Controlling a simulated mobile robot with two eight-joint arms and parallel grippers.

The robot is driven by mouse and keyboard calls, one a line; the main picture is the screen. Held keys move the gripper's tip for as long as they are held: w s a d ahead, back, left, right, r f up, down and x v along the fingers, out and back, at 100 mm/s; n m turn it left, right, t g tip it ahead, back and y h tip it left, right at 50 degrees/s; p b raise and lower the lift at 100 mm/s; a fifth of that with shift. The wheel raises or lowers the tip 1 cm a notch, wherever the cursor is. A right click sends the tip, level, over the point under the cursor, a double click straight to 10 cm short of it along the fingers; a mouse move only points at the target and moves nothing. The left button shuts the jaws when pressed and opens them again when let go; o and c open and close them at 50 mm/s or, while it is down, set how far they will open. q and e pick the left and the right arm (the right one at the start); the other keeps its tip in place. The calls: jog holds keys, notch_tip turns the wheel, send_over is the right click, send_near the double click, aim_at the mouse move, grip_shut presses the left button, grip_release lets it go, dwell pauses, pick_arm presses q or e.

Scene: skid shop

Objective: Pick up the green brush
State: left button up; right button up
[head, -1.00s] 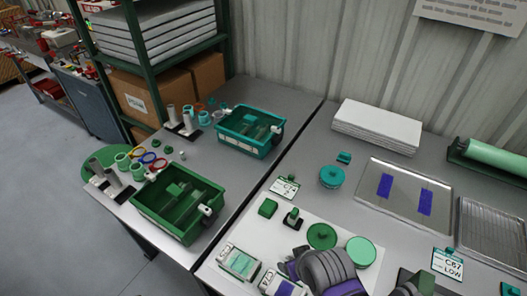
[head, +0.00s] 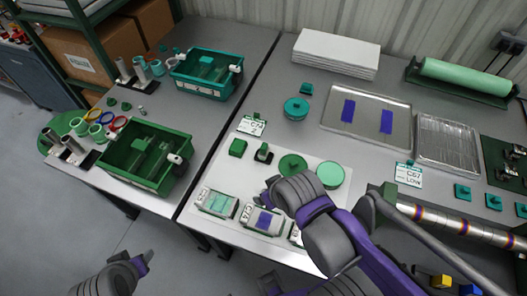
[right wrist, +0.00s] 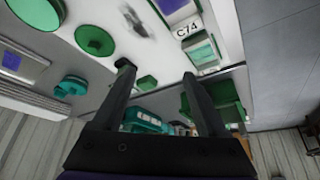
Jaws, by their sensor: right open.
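No object is plainly a brush. A small upright dark-and-green piece (head: 263,153) on the white mat (head: 229,178) could be the green brush, but it is too small to tell. A green block (head: 238,147) stands to its left. My right arm reaches over the mat in the head view, and its jaws are hard to make out there. In the right wrist view my right gripper (right wrist: 156,80) is open and empty. The green block (right wrist: 147,83) shows beyond and between its fingers, apart from them.
Green discs (head: 293,165) and (head: 330,174) and labelled pads (head: 215,203) lie on the mat near my right arm. A green bin (head: 146,160) and a teal bin (head: 204,75) stand left. A metal tray (head: 366,117) lies behind.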

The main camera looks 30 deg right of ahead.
jog(key=n+g+y+b, duration=0.2)
jog(key=n+y+b, duration=0.1)
jog(key=n+b, duration=0.4)
send_near(264, 146)
jog(key=n, duration=0.1)
jog(key=x, duration=1)
jog(key=shift+f+b, duration=0.25)
jog(key=shift+b, duration=0.05)
grip_shut()
notch_tip(264, 146, up, 10)
jog(key=shift+r+p, duration=0.1)
jog(key=shift+p, duration=0.55)
jog(key=shift+c, duration=1.9)
grip_release()
jog(key=c, duration=0.6)
